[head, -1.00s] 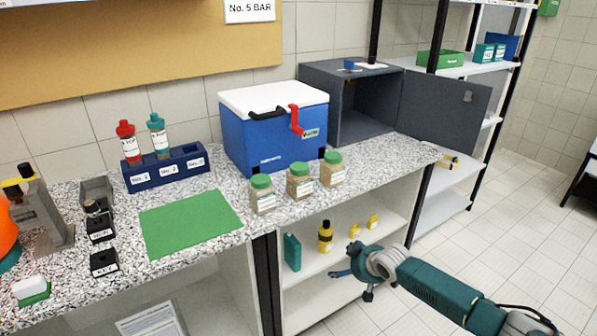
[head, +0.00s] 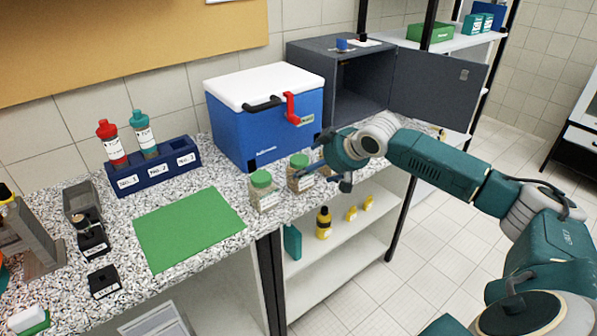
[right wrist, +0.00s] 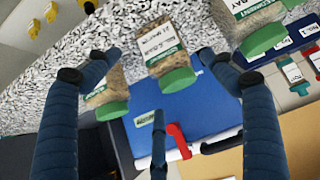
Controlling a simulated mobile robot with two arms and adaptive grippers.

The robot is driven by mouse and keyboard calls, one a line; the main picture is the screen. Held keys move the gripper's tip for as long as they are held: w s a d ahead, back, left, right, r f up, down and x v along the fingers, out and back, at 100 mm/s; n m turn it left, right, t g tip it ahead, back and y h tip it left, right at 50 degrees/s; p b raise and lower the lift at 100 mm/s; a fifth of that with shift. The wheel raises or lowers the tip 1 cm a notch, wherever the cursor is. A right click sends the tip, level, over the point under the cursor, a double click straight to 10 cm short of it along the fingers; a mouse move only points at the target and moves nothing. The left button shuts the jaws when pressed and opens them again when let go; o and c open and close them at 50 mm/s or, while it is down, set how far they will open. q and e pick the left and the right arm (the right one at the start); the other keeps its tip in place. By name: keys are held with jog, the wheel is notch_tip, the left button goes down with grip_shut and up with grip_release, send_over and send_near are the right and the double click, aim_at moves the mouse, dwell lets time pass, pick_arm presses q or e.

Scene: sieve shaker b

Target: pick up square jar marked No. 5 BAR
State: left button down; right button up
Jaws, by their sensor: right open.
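Three square jars with green lids stand in a row on the speckled counter, before the blue cooler. In the head view the left jar (head: 264,194) and the middle jar (head: 299,175) show; my right gripper (head: 331,170) hides the right one. In the right wrist view, the picture is turned over: one jar (right wrist: 106,95) is partly behind the left finger, one (right wrist: 161,48) lies between the spread fingers, and one (right wrist: 255,30) is at the upper right. Their labels are too small or blurred to read surely. My right gripper is open and empty. My left gripper is not in view.
The blue cooler (head: 260,125) with white lid stands close behind the jars. A grey open cabinet (head: 340,60) is beside it. A bottle rack (head: 155,172) and green mat (head: 190,228) lie left. Shelves with bottles (head: 323,223) are below the counter.

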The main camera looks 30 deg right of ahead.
jog(key=x, duration=0.3)
jog(key=shift+p, duration=0.35)
jog(key=p+x, duration=0.1)
jog(key=x, duration=0.2)
jog(key=shift+f, duration=0.2)
jog(key=shift+w+f, duration=0.35)
jog(key=c, duration=1.3)
pick_arm(q)
jog(key=shift+s+d+r, duration=0.25)
jog(key=shift+s+r, duration=0.5)
jog(key=shift+r, duration=0.15)
pick_arm(e)
jog(key=shift+c, duration=0.2)
pick_arm(q)
jog(key=shift+w, duration=0.1)
pick_arm(e)
jog(key=shift+r, duration=0.25)
